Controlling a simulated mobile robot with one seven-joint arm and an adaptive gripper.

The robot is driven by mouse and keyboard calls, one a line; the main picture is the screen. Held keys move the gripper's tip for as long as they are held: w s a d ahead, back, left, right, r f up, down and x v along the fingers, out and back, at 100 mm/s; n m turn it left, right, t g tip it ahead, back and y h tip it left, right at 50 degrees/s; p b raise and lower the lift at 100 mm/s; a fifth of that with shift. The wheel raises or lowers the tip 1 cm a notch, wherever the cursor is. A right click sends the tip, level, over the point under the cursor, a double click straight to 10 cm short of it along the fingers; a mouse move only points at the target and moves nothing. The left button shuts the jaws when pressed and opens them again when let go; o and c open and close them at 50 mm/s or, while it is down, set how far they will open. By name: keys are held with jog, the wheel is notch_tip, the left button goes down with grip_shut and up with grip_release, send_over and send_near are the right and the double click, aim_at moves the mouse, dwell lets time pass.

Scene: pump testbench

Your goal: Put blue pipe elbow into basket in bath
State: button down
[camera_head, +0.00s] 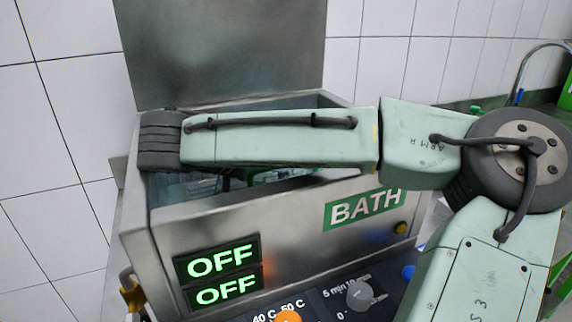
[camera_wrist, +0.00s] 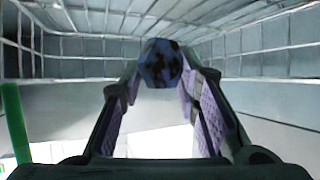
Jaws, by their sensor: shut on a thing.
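The blue pipe elbow (camera_wrist: 160,62) shows in the wrist view as a dark, blue-mottled piece between the fingertips of my gripper (camera_wrist: 160,80). My gripper is shut on it. The wire basket (camera_wrist: 100,47) surrounds the elbow and fingers in that view, with its mesh beyond them and to both sides. In the head view the steel bath (camera_head: 290,223), marked BATH, has its lid (camera_head: 220,50) raised. My arm lies across the bath opening and hides my gripper, the elbow and most of the basket. I cannot tell whether the elbow touches the basket floor.
Two displays (camera_head: 220,264) on the bath front read OFF. An orange knob (camera_head: 288,316) and a grey knob (camera_head: 360,294) are below on the panel. A green bar (camera_wrist: 17,125) stands at the left in the wrist view. A tap (camera_head: 530,68) is at the far right.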

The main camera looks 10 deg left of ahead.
jog(key=c, duration=1.2)
grip_release()
jog(key=shift+s+f, duration=0.1)
jog(key=shift+f, duration=0.25)
